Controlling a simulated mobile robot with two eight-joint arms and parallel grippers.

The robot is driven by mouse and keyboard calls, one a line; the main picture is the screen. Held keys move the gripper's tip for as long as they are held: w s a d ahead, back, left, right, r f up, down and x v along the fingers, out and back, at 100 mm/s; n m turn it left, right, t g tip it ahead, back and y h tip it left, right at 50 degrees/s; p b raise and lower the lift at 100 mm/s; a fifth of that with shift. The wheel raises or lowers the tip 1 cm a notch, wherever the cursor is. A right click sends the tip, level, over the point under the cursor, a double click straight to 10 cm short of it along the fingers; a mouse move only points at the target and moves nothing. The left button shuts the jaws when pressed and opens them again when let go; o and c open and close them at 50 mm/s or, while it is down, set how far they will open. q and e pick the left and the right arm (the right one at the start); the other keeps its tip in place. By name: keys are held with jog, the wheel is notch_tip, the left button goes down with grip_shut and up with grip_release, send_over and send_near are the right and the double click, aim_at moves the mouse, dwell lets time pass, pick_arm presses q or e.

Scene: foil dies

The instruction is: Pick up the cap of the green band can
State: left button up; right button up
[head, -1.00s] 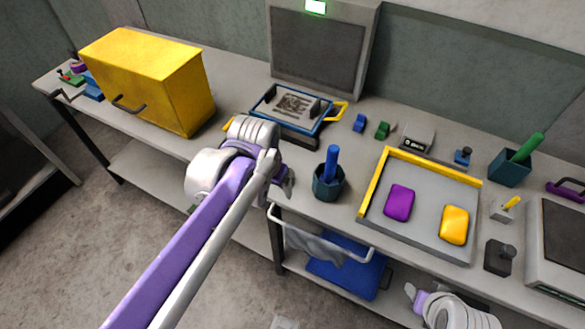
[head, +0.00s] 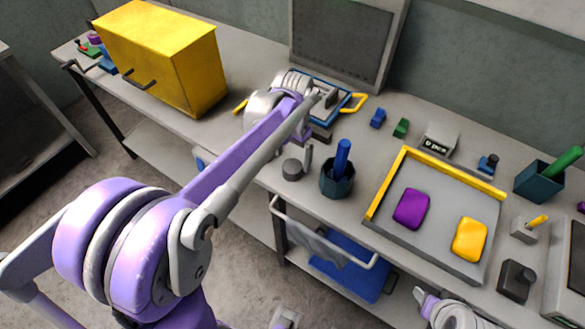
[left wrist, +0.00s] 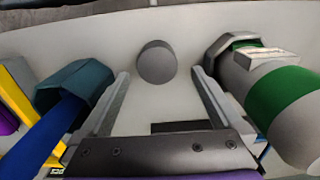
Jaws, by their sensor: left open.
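A short grey round piece (head: 292,171), which looks like the cap, lies on the bench left of the teal cup. It also shows in the left wrist view (left wrist: 156,62), beyond and between my fingertips, apart from them. A grey can with a green band (left wrist: 280,92) stands close on the right of that view; my arm hides it in the head view. My left gripper (left wrist: 160,78) is open and empty above the bench. In the head view only one finger (head: 308,157) shows clearly. What looks like my right gripper (head: 425,298) is low at the bottom; its jaws are unclear.
The teal cup (head: 337,183) with a blue handle stands close beside the grey piece. A grey tray (head: 435,227) with purple and yellow blocks lies to the right. A yellow cabinet (head: 165,50) stands at the left. Clear bench shows around the grey piece.

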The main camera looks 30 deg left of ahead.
aim_at(293, 165)
pick_arm(q)
jog(key=f, duration=0.4)
jog(key=shift+s+d+f, duration=0.15)
jog(key=shift+s, duration=0.1)
jog(key=c, duration=1.3)
